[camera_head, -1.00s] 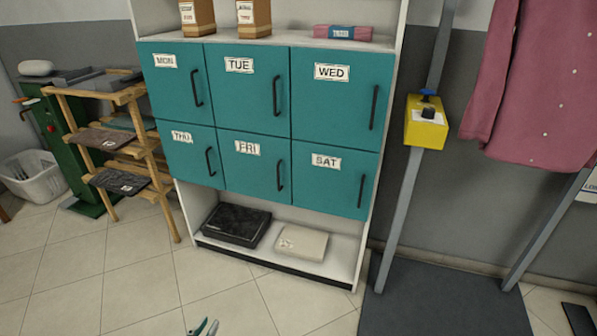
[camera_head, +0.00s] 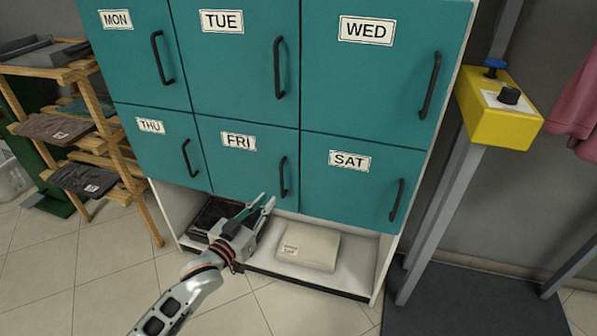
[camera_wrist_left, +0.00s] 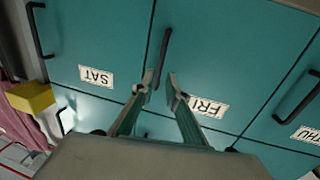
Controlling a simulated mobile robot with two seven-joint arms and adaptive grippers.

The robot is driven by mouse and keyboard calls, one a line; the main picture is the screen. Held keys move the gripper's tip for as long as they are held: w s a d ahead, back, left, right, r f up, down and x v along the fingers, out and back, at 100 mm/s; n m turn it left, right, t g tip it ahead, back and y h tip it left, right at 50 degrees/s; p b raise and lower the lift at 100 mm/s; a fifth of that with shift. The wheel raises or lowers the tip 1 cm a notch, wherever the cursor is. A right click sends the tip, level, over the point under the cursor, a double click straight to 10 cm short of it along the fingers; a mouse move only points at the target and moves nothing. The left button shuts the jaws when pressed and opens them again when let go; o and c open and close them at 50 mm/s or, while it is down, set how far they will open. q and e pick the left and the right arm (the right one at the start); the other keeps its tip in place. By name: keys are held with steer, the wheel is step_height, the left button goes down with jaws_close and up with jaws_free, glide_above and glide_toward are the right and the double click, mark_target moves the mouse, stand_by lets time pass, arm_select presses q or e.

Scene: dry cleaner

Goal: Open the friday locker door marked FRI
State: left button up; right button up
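The teal FRI locker door (camera_head: 235,165) is shut, in the lower row between the THU and SAT doors. Its dark vertical handle (camera_head: 283,176) is near the door's right edge. My left gripper (camera_head: 264,204) is open and empty, just below and left of that handle in the head view. In the left wrist view, which is upside down, the FRI handle (camera_wrist_left: 162,58) lies ahead of and between the two open fingers (camera_wrist_left: 160,88). The FRI label (camera_wrist_left: 207,106) is partly behind a finger. I cannot tell whether the fingers touch anything. My right gripper is not seen.
The THU (camera_head: 155,150) and SAT (camera_head: 350,190) doors are shut beside FRI. An open shelf below holds a pale folded item (camera_head: 308,248) and a dark one. A wooden rack (camera_head: 150,215) stands left; a yellow control box (camera_head: 500,108) on a post stands right.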

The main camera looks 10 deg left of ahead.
mark_target(281, 182)
arm_select(q)
steer(key=x, duration=0.3)
steer(key=shift+w+r, duration=0.2)
steer(key=shift+w, duration=0.1)
steer(key=b+x, duration=0.1)
steer(key=x, duration=0.4)
steer(key=shift+w+d+f+b, duration=0.1)
steer(key=shift+w+b, duration=0.05)
steer(key=shift+b, duration=0.25)
steer(key=shift+w+d, duration=0.1)
steer(key=shift+w, duration=0.4)
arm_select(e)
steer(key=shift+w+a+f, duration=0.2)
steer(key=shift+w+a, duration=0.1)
arm_select(q)
steer(key=shift+r, duration=0.2)
jaws_close()
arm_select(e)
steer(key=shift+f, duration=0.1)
arm_select(q)
steer(key=shift+s, duration=0.1)
